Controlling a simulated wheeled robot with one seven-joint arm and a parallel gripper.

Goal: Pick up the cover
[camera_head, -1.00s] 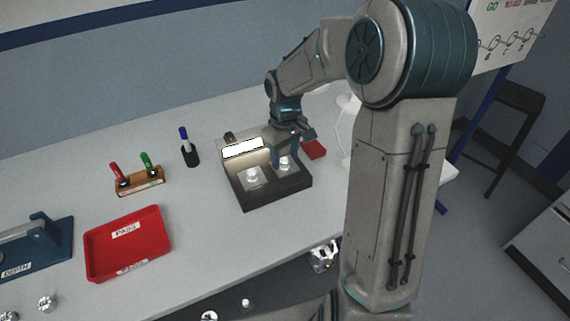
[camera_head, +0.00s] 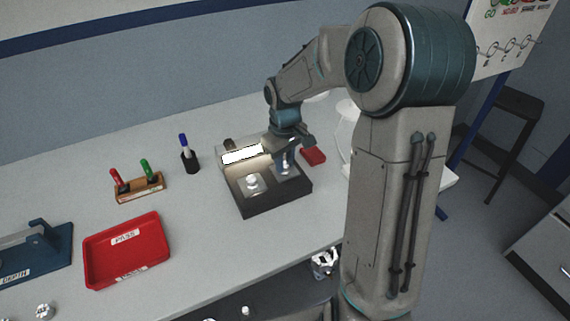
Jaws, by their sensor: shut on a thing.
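My gripper (camera_head: 285,158) is at the right half of a black box-like stand (camera_head: 262,209) on the bench, pointing down. It is shut on a small pale metal part on the right square of the stand, which I take to be the cover. The fingers mostly hide this part, and I cannot tell whether it still touches the stand. A similar pale metal part (camera_head: 253,183) sits on the left square, apart from my gripper.
A bright lit panel (camera_head: 242,154) stands at the back of the stand. A red block (camera_head: 313,157) lies to its right. Bare bench lies between tray and stand.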

